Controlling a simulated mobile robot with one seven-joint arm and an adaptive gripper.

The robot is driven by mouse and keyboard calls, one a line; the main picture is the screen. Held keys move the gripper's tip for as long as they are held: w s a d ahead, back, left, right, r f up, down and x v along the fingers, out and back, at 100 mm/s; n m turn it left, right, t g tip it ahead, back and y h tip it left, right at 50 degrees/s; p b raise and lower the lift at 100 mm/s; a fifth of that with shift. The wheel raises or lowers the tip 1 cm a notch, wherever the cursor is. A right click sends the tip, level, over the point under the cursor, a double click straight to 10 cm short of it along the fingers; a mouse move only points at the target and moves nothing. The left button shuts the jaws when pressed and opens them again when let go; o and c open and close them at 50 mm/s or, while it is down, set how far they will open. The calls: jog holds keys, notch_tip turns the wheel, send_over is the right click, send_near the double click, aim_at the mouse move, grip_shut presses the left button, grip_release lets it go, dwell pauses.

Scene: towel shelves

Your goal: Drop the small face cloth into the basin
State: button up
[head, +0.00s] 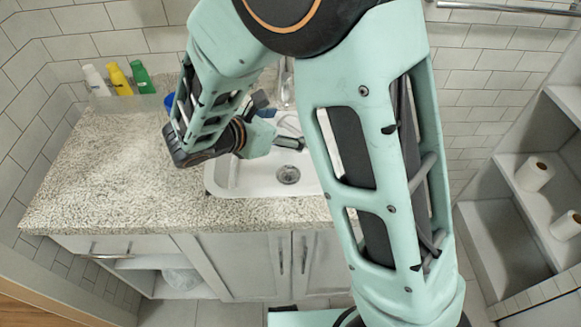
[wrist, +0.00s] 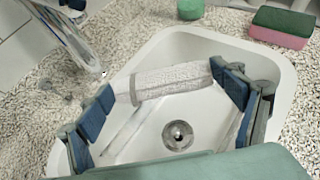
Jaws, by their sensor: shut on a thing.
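The small face cloth (wrist: 180,80) is a pale rolled bundle with a grey band near its left end. It lies across between the blue-padded fingertips of my gripper (wrist: 160,83), which is shut on it. In the wrist view the cloth is over the white basin (wrist: 58,160), above and beyond the round drain (wrist: 177,135). In the head view my gripper (head: 285,135) is over the basin (head: 235,187), partly hidden by my arm. I cannot clearly make out the cloth there.
A faucet (wrist: 65,38) stands beside the basin. A green and pink sponge (wrist: 282,27) and a green object (wrist: 190,9) sit on the counter (head: 110,165). White, yellow and green bottles (head: 120,80) stand at the back left. Shelves with paper rolls (head: 535,173) are at right.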

jog(key=o, duration=1)
jog(key=v, duration=1.2)
